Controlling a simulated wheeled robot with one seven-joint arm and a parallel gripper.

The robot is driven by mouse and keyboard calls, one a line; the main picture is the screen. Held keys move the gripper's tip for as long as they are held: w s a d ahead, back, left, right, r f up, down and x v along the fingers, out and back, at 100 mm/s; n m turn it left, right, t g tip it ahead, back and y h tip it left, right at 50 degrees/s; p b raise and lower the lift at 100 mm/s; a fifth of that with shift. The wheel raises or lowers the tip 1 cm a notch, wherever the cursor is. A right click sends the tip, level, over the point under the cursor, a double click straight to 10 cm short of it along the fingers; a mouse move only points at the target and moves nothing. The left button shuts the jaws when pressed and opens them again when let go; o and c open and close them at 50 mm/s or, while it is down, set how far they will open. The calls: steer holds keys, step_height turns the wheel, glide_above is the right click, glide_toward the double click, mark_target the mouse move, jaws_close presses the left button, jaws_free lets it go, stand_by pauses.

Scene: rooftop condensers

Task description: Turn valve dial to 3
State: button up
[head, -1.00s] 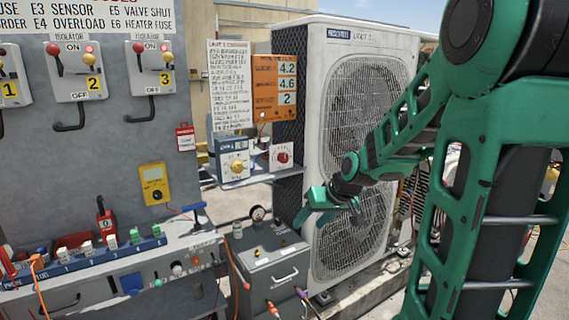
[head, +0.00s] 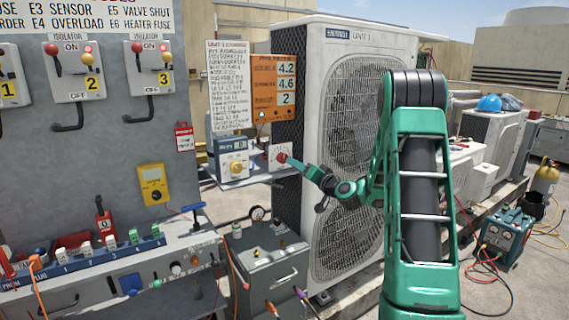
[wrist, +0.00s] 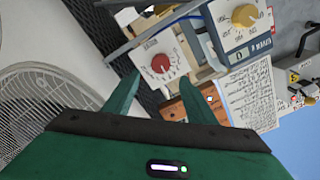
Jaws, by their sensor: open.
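The valve dial (head: 282,158) is a red round knob on a white plate, mounted on a small shelf left of the big condenser. It also shows in the wrist view as a red knob with a pale pointer line (wrist: 160,64), with small marks around it too small to read. My gripper (head: 289,163) reaches left to the dial in the head view. In the wrist view my gripper (wrist: 155,88) is open, its two green fingers pointing toward the dial, which shows just beyond the gap between the tips. I cannot tell whether they touch it.
A blue-grey box with a yellow knob (head: 236,167) stands beside the dial. An orange display panel (head: 276,88) reading 4.2, 4.6 and 2 hangs above. The condenser (head: 318,130) is close on the right. A grey toolbox (head: 262,262) stands below.

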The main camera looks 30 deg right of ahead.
mark_target(284, 159)
steer(key=w, duration=0.9)
steer(key=shift+w+a, duration=0.1)
steer(key=shift+a, duration=0.1)
steer(key=c, duration=1)
